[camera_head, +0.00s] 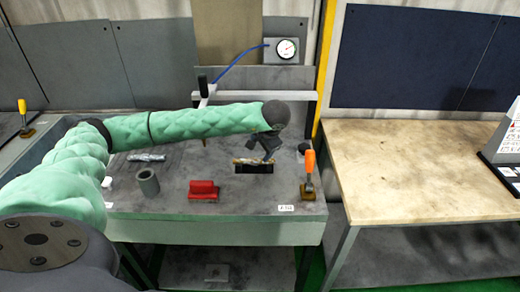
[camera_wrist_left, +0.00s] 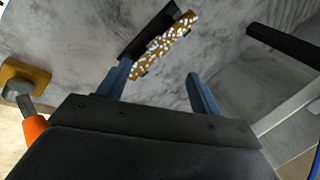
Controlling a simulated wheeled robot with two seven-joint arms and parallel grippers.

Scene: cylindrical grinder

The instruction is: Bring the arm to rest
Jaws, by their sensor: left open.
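My left arm (camera_head: 190,124), in a green padded sleeve, reaches across the grey bench from the left. My left gripper (camera_head: 263,153) is open over the bench, near a dark slot (camera_head: 254,169). In the left wrist view the two blue fingers of my left gripper (camera_wrist_left: 160,78) stand apart with nothing held between them. A gold-and-white speckled piece (camera_wrist_left: 163,46) lies beyond the fingertips, along the dark slot (camera_wrist_left: 150,32); whether a finger touches it I cannot tell. My right gripper is not in view.
On the grey bench (camera_head: 235,205) stand a grey hollow cylinder (camera_head: 148,183), a red block (camera_head: 203,191) and an orange-handled clamp (camera_head: 309,175). A dial gauge (camera_head: 286,49) with a blue hose is behind. The wooden table (camera_head: 420,165) at right is largely clear.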

